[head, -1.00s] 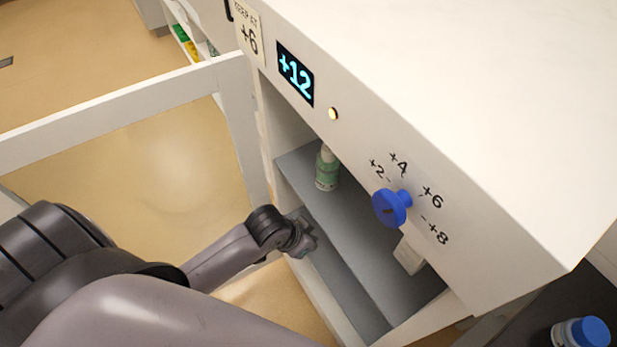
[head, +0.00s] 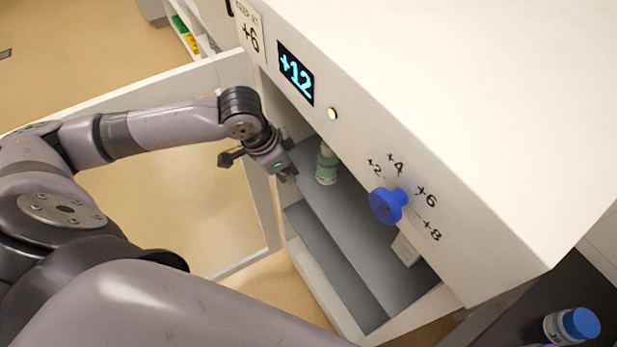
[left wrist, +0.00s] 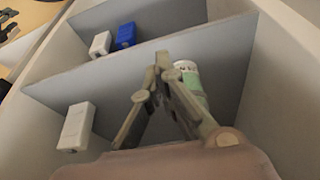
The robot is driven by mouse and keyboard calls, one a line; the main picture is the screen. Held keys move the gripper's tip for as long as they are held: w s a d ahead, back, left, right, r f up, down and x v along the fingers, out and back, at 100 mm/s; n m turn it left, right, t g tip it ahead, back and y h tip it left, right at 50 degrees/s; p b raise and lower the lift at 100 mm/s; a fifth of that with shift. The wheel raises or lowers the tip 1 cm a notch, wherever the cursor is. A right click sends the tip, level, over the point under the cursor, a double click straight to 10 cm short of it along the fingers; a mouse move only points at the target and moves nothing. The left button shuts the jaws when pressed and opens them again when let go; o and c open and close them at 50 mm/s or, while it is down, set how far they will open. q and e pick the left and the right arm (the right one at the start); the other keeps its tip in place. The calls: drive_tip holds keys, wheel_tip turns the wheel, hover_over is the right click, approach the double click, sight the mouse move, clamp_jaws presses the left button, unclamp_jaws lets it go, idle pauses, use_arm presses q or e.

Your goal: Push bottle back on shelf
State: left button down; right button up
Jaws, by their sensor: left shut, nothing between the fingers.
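A green bottle with a pale cap (head: 326,166) stands upright on the grey shelf (head: 345,215) inside the white cabinet, near its left end in the head view. My left gripper (head: 288,174) is shut and empty, just left of the bottle at the cabinet opening. In the left wrist view my closed fingers (left wrist: 162,62) partly hide the bottle (left wrist: 188,70); whether they touch it I cannot tell. My right gripper is not in view.
The cabinet's open door (head: 140,88) stands to the left, near my left arm. A blue knob (head: 386,205) juts from the front panel. A white box (head: 404,248) is at the shelf's right. A blue-capped bottle (head: 578,322) stands outside, lower right.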

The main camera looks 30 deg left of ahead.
sight(313, 185)
use_arm(q)
drive_tip(key=w+f, duration=0.1)
drive_tip(key=f, duration=0.1)
drive_tip(key=w+d+f+p, duration=0.1)
drive_tip(key=w+f, duration=0.1)
drive_tip(key=f, duration=0.1)
drive_tip(key=w+f+p, duration=0.1)
drive_tip(key=w+f, duration=0.1)
drive_tip(key=f, duration=0.1)
drive_tip(key=shift+d+f, duration=0.15)
drive_tip(key=shift+f, duration=0.1)
drive_tip(key=shift+w+d+f, duration=0.1)
drive_tip(key=shift+w+d, duration=0.25)
drive_tip(key=shift+w, duration=0.15)
